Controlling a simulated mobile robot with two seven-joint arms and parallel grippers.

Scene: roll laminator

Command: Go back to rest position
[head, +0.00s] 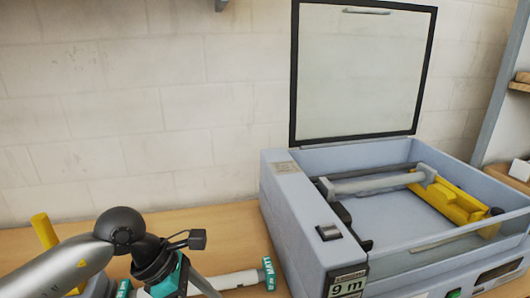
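My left arm comes in from the lower left, and its black wrist end (155,259) hangs over the table. The fingers of my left gripper cannot be made out at the bottom edge, so its opening is unclear. My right gripper is not in view. The laminator (318,220) stands at the right with its framed clear lid (362,70) raised. Inside it are a grey roller (375,185) and a yellow part (447,201). A label on its front reads "9 m".
A white roll with a teal "MATT" end (268,270) lies on the wooden table (228,225), partly behind my wrist. A yellow post (44,230) stands at the left, beside my arm. A pale brick wall is behind. Shelving (509,85) is at the right edge.

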